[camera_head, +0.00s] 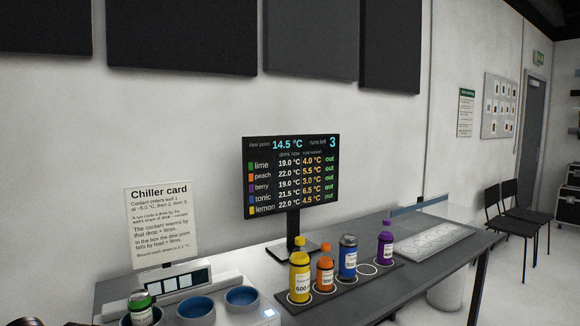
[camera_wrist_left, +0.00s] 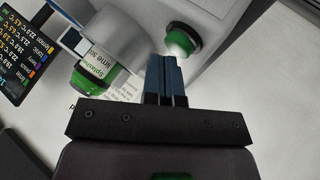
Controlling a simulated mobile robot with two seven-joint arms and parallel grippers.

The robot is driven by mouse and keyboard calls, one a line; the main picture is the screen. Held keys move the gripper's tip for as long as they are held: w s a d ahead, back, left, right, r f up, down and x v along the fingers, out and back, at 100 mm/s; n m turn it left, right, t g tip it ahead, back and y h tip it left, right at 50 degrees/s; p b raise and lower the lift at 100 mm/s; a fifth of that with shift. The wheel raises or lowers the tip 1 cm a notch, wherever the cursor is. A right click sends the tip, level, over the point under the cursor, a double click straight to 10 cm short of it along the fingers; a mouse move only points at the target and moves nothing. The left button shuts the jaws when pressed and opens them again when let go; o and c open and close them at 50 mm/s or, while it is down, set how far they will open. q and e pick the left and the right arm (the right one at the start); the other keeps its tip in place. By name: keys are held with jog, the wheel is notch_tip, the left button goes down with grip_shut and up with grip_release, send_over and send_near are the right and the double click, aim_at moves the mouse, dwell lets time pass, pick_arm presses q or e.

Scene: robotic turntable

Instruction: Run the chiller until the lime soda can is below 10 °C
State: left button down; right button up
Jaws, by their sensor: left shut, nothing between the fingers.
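The monitor (camera_head: 291,175) reads lime 19.0 °C, "out", dew point 14.5 °C, runs left 3. My right gripper is not in view.
A dark tray (camera_head: 345,284) holds yellow (camera_head: 300,275), orange (camera_head: 325,270), blue (camera_head: 347,258) and purple (camera_head: 385,245) drinks, with an empty ring between. The chiller card (camera_head: 161,225) stands behind the wells.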

pick_arm(q)
jog(key=shift+r, duration=0.25)
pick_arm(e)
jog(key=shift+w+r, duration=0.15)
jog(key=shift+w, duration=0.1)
pick_arm(q)
jog(key=shift+r, duration=0.85)
jog(key=shift+r+p, duration=0.4)
jog(key=shift+r, duration=0.25)
notch_tip(320, 180, up, 2)
jog(key=shift+r+p, duration=0.3)
jog(key=shift+r, duration=0.25)
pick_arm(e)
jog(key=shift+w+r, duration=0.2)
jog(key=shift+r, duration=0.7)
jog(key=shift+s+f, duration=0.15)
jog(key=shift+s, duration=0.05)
